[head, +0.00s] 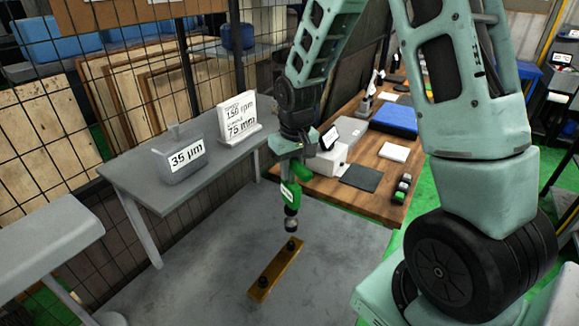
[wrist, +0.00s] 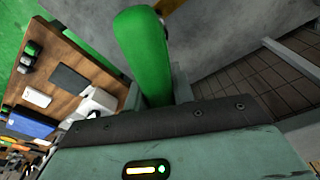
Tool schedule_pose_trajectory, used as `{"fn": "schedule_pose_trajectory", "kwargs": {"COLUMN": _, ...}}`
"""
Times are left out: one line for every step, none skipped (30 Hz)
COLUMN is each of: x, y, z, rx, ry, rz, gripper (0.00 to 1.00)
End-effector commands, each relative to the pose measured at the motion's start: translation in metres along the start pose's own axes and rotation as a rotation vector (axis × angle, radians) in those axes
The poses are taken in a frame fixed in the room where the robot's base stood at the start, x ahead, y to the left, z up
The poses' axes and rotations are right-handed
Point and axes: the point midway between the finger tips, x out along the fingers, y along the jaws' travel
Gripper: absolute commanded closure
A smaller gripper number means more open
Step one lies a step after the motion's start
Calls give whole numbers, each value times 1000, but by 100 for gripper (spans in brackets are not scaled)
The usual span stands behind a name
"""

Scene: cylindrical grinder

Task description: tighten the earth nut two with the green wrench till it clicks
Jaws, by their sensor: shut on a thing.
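My gripper (head: 288,168) is shut on the green wrench (head: 291,194), which hangs nearly upright with its grey round end pointing down. A brass bar (head: 278,268) lies below it, with a dark nut (head: 291,246) near its far end and another dark nut (head: 264,282) near its near end. The wrench's lower end is just above the far nut; I see a small gap. I cannot read which nut is number two. In the wrist view the green wrench (wrist: 145,50) hides most of the bar, and only a brown corner (wrist: 172,8) shows.
A grey table (head: 140,180) with a "35 µm" block (head: 183,162) and a sign (head: 240,118) stands at the left. A wooden bench (head: 375,195) with boxes, a blue case (head: 395,118) and small blocks stands behind, right. Grey surface around the bar is clear.

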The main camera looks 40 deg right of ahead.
Motion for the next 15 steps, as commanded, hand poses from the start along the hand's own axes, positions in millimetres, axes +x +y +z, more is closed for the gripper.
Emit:
{"fn": "schedule_pose_trajectory", "kwargs": {"x": -1, "y": 0, "z": 0, "rx": 0, "ry": 2, "rz": 0, "gripper": 100}}
{"fn": "schedule_pose_trajectory", "kwargs": {"x": -1, "y": 0, "z": 0, "rx": 0, "ry": 2, "rz": 1, "gripper": 100}}
{"fn": "schedule_pose_trajectory", "kwargs": {"x": 0, "y": 0, "z": 0, "rx": 0, "ry": 2, "rz": 1, "gripper": 100}}
{"fn": "schedule_pose_trajectory", "kwargs": {"x": 1, "y": 0, "z": 0, "rx": 0, "ry": 2, "rz": 1, "gripper": 100}}
{"fn": "schedule_pose_trajectory", "kwargs": {"x": 3, "y": 0, "z": 0, "rx": 0, "ry": 2, "rz": 1, "gripper": 100}}
{"fn": "schedule_pose_trajectory", "kwargs": {"x": 5, "y": 0, "z": 1, "rx": 0, "ry": 1, "rz": 1, "gripper": 100}}
{"fn": "schedule_pose_trajectory", "kwargs": {"x": 6, "y": 0, "z": 1, "rx": 0, "ry": 1, "rz": 0, "gripper": 100}}
{"fn": "schedule_pose_trajectory", "kwargs": {"x": 8, "y": 0, "z": 1, "rx": 0, "ry": 1, "rz": 1, "gripper": 100}}
{"fn": "schedule_pose_trajectory", "kwargs": {"x": 11, "y": 0, "z": 2, "rx": 0, "ry": 1, "rz": 1, "gripper": 100}}
{"fn": "schedule_pose_trajectory", "kwargs": {"x": 14, "y": 0, "z": 2, "rx": 0, "ry": 1, "rz": 1, "gripper": 100}}
{"fn": "schedule_pose_trajectory", "kwargs": {"x": 16, "y": 0, "z": 2, "rx": 0, "ry": 1, "rz": 1, "gripper": 100}}
{"fn": "schedule_pose_trajectory", "kwargs": {"x": 20, "y": 0, "z": 3, "rx": 0, "ry": 1, "rz": 1, "gripper": 100}}
{"fn": "schedule_pose_trajectory", "kwargs": {"x": 23, "y": 0, "z": 3, "rx": 0, "ry": 1, "rz": 1, "gripper": 100}}
{"fn": "schedule_pose_trajectory", "kwargs": {"x": 26, "y": 0, "z": 3, "rx": 0, "ry": 1, "rz": 1, "gripper": 100}}
{"fn": "schedule_pose_trajectory", "kwargs": {"x": 30, "y": 0, "z": 4, "rx": 0, "ry": 2, "rz": 1, "gripper": 100}}
